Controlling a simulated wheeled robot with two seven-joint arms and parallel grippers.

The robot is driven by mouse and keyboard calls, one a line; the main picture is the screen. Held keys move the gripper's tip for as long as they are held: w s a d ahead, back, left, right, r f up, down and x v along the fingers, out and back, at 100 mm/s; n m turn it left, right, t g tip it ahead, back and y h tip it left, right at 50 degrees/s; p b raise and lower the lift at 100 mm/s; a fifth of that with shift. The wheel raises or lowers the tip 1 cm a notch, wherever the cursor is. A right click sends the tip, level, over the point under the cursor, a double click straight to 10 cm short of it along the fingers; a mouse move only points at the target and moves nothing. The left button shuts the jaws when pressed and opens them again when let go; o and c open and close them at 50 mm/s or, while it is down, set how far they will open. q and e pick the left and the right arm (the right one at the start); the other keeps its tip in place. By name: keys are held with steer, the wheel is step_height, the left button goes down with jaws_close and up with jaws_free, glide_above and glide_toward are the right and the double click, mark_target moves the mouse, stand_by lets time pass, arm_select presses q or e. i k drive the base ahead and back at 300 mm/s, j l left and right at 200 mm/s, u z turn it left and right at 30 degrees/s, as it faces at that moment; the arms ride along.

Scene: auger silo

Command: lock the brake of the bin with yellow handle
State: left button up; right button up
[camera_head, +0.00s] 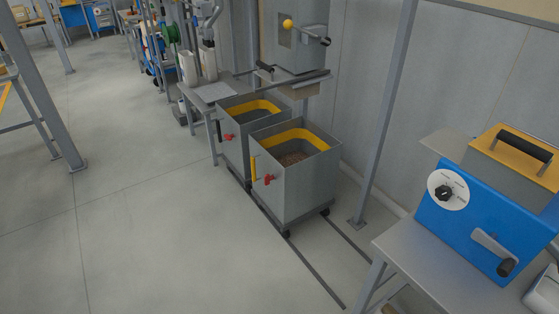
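Two grey metal bins stand on the floor in the middle of the head view. The nearer bin (298,185) has an upright yellow handle (253,168) on its left face and a red lever (269,179) beside it. It stands on dark casters (287,234) and holds brownish grain. The bin behind it (236,153) also has a red lever (228,137); its handle is too small to make out clearly. Both bins have a yellow band inside the rim. I cannot tell which position either red lever is in. Neither of my grippers is in view.
Dark floor rails (318,278) run under the bins. A grey silo box (294,38) hangs above them. A table with a blue machine (480,222) stands at the right, near a grey post (385,110). Floor to the left (140,220) is clear.

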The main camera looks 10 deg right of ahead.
mark_target(268, 178)
steer(key=i+j+z, duration=0.2)
steer(key=i+z, duration=0.25)
steer(key=i+j+z, duration=0.4)
steer(key=i, duration=0.15)
steer(key=i+j+z, duration=0.45)
